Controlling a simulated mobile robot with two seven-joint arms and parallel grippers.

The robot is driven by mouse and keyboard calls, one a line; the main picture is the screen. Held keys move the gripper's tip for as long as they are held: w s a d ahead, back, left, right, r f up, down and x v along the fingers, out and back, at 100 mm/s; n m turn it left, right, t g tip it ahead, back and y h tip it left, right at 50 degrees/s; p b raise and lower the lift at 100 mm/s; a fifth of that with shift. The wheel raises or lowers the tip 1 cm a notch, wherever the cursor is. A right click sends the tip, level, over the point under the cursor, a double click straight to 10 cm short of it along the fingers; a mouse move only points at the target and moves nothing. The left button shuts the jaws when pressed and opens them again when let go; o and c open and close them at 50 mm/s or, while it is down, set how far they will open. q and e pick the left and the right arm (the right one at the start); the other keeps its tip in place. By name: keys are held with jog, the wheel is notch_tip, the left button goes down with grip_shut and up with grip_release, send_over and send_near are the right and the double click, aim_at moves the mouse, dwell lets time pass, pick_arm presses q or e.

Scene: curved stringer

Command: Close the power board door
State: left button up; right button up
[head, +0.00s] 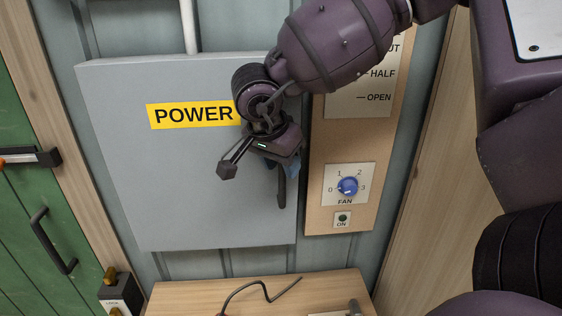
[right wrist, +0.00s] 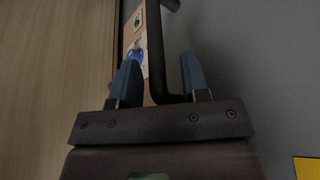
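The power board door (head: 180,190) is a large grey panel with a yellow POWER label (head: 192,114) in the head view. I cannot tell from here whether it is fully flush. My right gripper (head: 254,185) is in front of its right part, fingers pointing down in the picture. In the right wrist view my right gripper (right wrist: 158,82) has its two blue fingers spread apart. A dark bar handle (right wrist: 156,50) passes between them, beside the grey door surface (right wrist: 245,70). The fingers do not look closed on it. My left gripper is not in view.
Right of the door is a wooden panel (head: 319,200) with a blue FAN knob (head: 347,186) and an ON button (head: 343,218). A green door (head: 30,210) with a black handle stands at left. A wooden surface (head: 190,296) with a dark cable lies below.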

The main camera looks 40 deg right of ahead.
jog(key=v, duration=1)
jog(key=shift+r, duration=0.4)
jog(key=shift+s+a, duration=0.1)
jog(key=shift+a, duration=0.15)
